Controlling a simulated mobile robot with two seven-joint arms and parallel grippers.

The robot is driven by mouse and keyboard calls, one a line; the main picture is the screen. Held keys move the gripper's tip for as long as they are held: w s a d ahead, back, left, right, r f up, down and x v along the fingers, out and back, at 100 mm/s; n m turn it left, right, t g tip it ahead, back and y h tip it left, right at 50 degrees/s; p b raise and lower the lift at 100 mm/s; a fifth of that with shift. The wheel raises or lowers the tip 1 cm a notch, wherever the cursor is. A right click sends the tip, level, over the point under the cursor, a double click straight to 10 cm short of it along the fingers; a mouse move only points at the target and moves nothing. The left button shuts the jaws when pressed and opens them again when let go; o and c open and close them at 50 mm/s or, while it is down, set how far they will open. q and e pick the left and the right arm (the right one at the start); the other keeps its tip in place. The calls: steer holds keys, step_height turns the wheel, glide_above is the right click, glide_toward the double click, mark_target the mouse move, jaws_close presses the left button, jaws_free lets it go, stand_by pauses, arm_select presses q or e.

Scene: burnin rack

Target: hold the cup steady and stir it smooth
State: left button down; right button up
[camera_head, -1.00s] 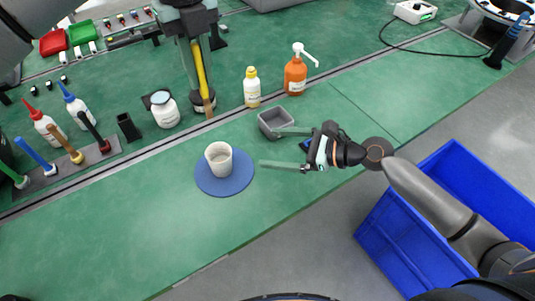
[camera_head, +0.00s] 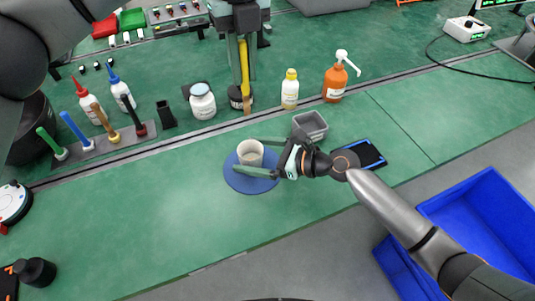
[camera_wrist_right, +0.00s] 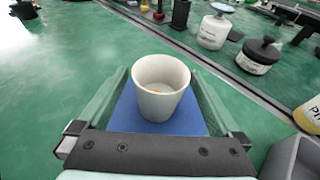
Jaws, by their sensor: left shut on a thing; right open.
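A pale cup (camera_head: 250,153) with some light contents stands upright on a round blue mat (camera_head: 246,185). It also shows in the right wrist view (camera_wrist_right: 160,88). My right gripper (camera_head: 249,155) is open, one finger on each side of the cup; in the wrist view gaps seem to remain beside its wall. My left gripper (camera_head: 244,75) is shut on a yellow-handled stirring stick (camera_head: 244,62), which hangs roughly upright behind the cup. Its brownish lower end (camera_head: 248,105) is in front of a black-lidded jar (camera_head: 235,100) and clear of the cup.
A grey tray (camera_head: 311,125), a yellow-capped bottle (camera_head: 290,90) and an orange pump bottle (camera_head: 335,82) stand right of the stick. A white jar (camera_head: 202,102) and a tool rack (camera_head: 108,146) are to the left.

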steer(key=shift+w+a+f, duration=0.1)
steer(key=shift+w+a, duration=0.05)
steer(key=shift+a, duration=0.15)
steer(key=shift+c, duration=0.4)
steer(key=c, duration=1.2)
steer(key=shift+c, duration=0.2)
arm_select(q)
step_height(320, 180, down, 17)
steer(key=s+a+t+h, duration=0.1)
steer(key=shift+s+a+t, duration=0.15)
steer(key=shift+s+t, duration=0.05)
steer(key=shift+t, duration=0.1)
stand_by(1.5)
